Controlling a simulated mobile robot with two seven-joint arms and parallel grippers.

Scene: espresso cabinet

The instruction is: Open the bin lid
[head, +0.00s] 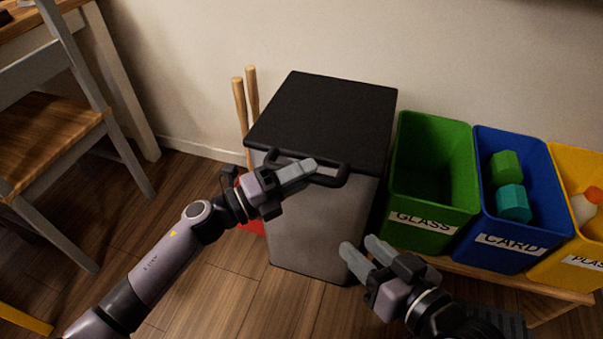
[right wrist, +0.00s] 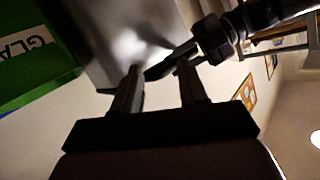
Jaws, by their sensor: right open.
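The bin (head: 318,225) is a grey metal box with a flat black lid (head: 325,110), which lies closed on top. A black bar handle (head: 335,178) runs along the lid's front edge. My left gripper (head: 306,167) is at this handle, its fingers over the bar's middle and hiding part of it. Whether they grip the bar is not clear. My right gripper (head: 359,247) is open and empty, low in front of the bin's right side. In the right wrist view its two fingers (right wrist: 160,85) stand apart, with the bin's grey wall (right wrist: 115,45) beyond.
Open green GLASS (head: 425,220), blue CARD (head: 508,245) and yellow PLASTIC (head: 570,262) crates stand on a wooden bench (head: 510,280) right of the bin. Wooden poles (head: 240,105) and a red object (head: 248,225) are at its left. A chair (head: 45,135) stands far left.

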